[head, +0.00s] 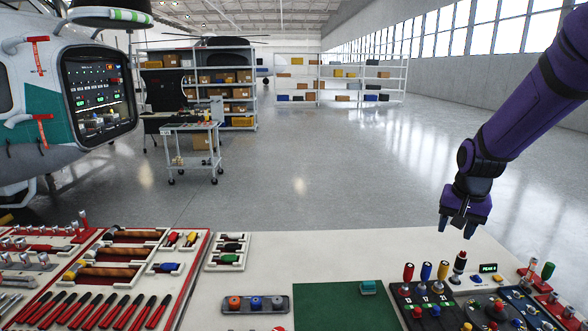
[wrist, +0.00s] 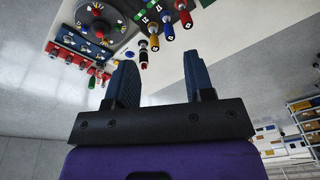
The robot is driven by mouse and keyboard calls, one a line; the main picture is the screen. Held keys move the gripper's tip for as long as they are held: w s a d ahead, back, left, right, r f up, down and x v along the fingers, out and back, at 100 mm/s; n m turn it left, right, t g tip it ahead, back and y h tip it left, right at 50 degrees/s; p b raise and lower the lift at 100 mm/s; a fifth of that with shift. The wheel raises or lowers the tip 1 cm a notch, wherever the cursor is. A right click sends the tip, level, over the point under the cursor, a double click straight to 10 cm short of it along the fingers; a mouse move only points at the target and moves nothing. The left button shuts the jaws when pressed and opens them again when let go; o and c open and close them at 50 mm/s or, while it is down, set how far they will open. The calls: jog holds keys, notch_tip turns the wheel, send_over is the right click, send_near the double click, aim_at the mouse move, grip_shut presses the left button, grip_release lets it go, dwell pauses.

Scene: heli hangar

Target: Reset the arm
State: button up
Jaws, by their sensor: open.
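My arm (head: 530,90) is purple and black and reaches in from the right edge of the head view. My gripper (head: 457,228) points down above the right part of the workbench (head: 370,246), over the panels with coloured knobs. It also shows in the wrist view (wrist: 158,80), where its two dark fingers stand apart with nothing between them. A dark upright lever with red and white bands (head: 459,263) stands on the panel just below the fingertips, apart from them.
Red, blue and yellow screwdriver-like handles (head: 425,272) stand left of the lever. A green mat (head: 345,308) and a tray with round knobs (head: 255,304) lie mid-bench. Tool trays (head: 120,255) fill the left. A helicopter (head: 40,90), cart (head: 190,128) and shelves (head: 235,85) stand beyond; floor is open.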

jog(key=s+a+r+n+t, duration=0.2)
jog(key=s+a+r+n, duration=0.15)
jog(key=s+r, duration=0.85)
jog(key=s+a+r+n, duration=0.1)
jog(key=s+r, duration=0.1)
jog(key=s, duration=0.5)
jog(key=s+a+r+n+t, duration=0.1)
jog(key=s+a+r, duration=0.1)
jog(key=s, duration=0.6)
jog(key=shift+s+a, duration=0.2)
jog(key=shift+a, duration=0.05)
